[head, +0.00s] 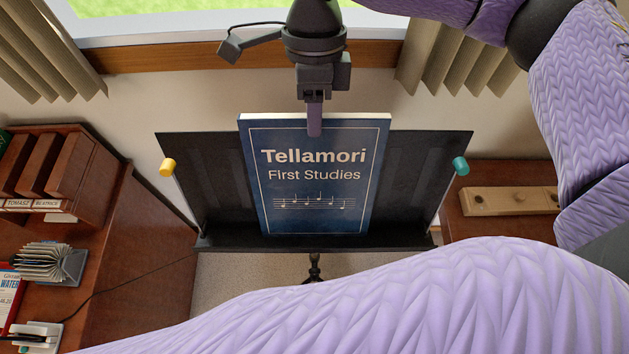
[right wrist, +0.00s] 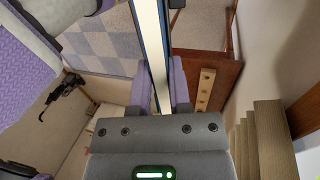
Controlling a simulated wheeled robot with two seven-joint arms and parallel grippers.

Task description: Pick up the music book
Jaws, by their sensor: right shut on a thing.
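The music book (head: 316,205), dark blue and titled "Tellamori First Studies", stands upright against the black music stand (head: 205,185), its lower edge at the stand's ledge. My right gripper (head: 315,122) comes down from above and is shut on the book's top edge near the middle; one purple finger lies over the front cover. In the right wrist view the book (right wrist: 157,55) shows edge-on, its pale pages between the two fingers of the gripper (right wrist: 160,92). Whether the book's bottom touches the ledge I cannot tell. My left gripper is not seen.
A yellow peg (head: 168,167) and a teal peg (head: 460,166) sit at the stand's sides. A brown surface with a wooden strip (head: 505,201) is at the right. Window and curtains are behind.

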